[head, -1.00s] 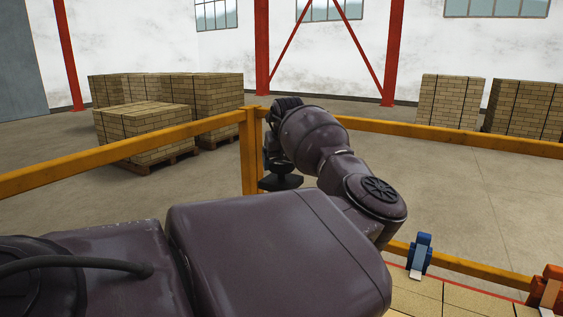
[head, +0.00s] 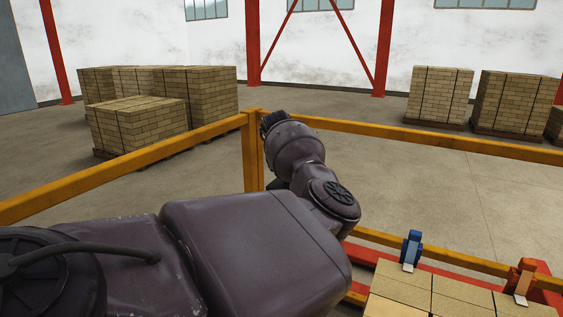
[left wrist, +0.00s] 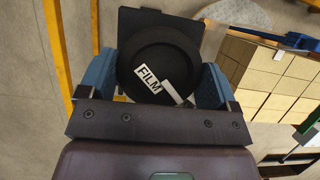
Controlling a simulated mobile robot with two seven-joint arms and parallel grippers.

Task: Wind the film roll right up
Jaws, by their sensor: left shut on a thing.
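The film roll shows in the left wrist view as a black disc (left wrist: 142,62) with a white FILM label and a small pale tab at its lower right edge. My left gripper (left wrist: 155,84) has a blue-padded finger on each side of the disc and is shut on it. A flat dark square plate lies behind the disc. In the head view my left arm reaches in from the left, and its own links hide the gripper and the roll. My right gripper is in neither view.
A layer of tan bricks (head: 402,287) lies at the lower right, with a blue clamp-like part (head: 412,246) and an orange one (head: 524,277) at its far edge. Yellow rails (head: 440,143) run around the area. Strapped brick stacks (head: 137,126) stand beyond them.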

